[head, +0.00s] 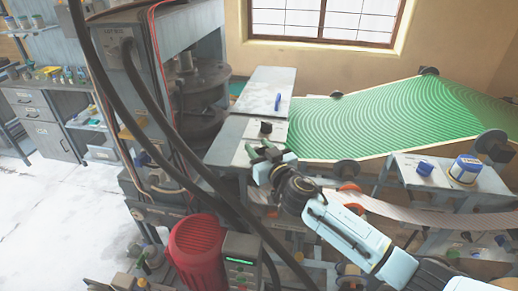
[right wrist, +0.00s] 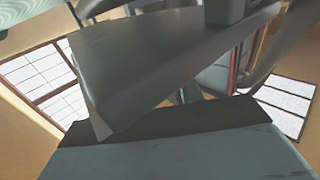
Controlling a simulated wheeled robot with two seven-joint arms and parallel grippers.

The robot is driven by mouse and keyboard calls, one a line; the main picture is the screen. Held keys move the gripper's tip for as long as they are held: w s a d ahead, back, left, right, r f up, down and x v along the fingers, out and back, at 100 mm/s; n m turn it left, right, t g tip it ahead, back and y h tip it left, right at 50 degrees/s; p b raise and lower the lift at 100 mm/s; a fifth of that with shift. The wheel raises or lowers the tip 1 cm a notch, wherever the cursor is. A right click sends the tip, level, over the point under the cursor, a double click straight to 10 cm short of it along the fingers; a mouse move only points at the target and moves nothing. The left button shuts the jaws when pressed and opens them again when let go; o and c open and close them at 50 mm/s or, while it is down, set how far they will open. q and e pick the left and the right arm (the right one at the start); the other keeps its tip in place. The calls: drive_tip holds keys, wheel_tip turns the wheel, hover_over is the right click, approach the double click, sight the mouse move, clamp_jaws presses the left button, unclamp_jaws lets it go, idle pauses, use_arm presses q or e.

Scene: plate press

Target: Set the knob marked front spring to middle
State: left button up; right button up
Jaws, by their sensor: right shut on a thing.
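My right gripper (head: 266,151) is at the near end of a grey panel (head: 244,131) beside the press, its greenish fingers shut on a small knob that they mostly hide. I cannot read the knob's label or its setting. A black knob (head: 266,127) stands free on the same panel, just behind the fingers. In the right wrist view the panel (right wrist: 160,60) shows tilted and close, with a dark block (right wrist: 225,10) standing on it; the fingertips and the held knob cannot be made out there. My left gripper is not in view.
The dark round press (head: 202,105) stands left of the panel. A pale box top with a blue handle (head: 277,102) is behind it. A green patterned sheet (head: 375,125) spreads to the right. Black cables hang across the left, above a red ribbed motor (head: 196,247).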

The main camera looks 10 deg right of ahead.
drive_tip(key=n+g+y, duration=0.1)
drive_tip(key=y, duration=0.1)
drive_tip(key=n+g+y+p, duration=0.1)
drive_tip(key=n+y, duration=0.1)
drive_tip(key=shift+w+d+r+n+y, duration=0.1)
drive_tip(key=shift+d+r+n+y, duration=0.1)
drive_tip(key=shift+n+y, duration=0.15)
drive_tip(key=shift+f+n+g+y, duration=0.15)
drive_tip(key=shift+n+g+y, duration=0.7)
drive_tip(key=shift+g+y, duration=0.35)
drive_tip(key=shift+w+f+n+g+y+b, duration=0.1)
drive_tip(key=shift+n+g+y+b, duration=0.25)
drive_tip(key=shift+n+g+y, duration=0.45)
drive_tip(key=shift+f+n+g+y+b, duration=0.1)
drive_tip(key=shift+n+g+y+b, duration=0.6)
drive_tip(key=shift+g+b, duration=0.15)
drive_tip(key=shift+n+g+y+b, duration=0.75)
drive_tip(key=shift+n+g+b, duration=0.15)
drive_tip(key=shift+g+b, duration=0.4)
drive_tip(key=o, duration=1)
drive_tip(key=shift+a, duration=0.1)
